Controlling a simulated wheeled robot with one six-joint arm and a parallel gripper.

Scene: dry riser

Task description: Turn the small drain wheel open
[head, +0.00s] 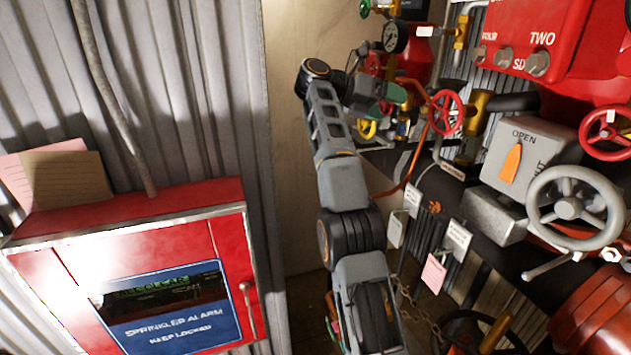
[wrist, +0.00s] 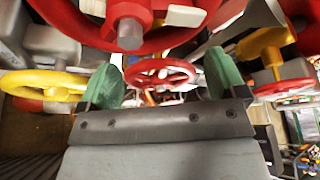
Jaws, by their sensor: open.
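A small red handwheel (wrist: 160,73) shows in the wrist view, straight ahead and between the fingertips in the picture. It looks slightly beyond them, and I see no contact. I cannot tell for sure that it is the drain wheel. My gripper (wrist: 160,82) is open and empty, with a green pad on each side. In the head view my gripper (head: 383,106) is at the far pipework, partly hidden by its own wrist. A red handwheel (head: 446,112) stands to its right there. I cannot tell whether it is the same wheel.
A large red wheel (wrist: 131,34) hangs close above the fingers in the wrist view. A yellow wheel (wrist: 42,84) is at left and a yellow valve (wrist: 268,50) at right. A grey handwheel (head: 575,207) and red alarm cabinet (head: 130,290) stand nearer.

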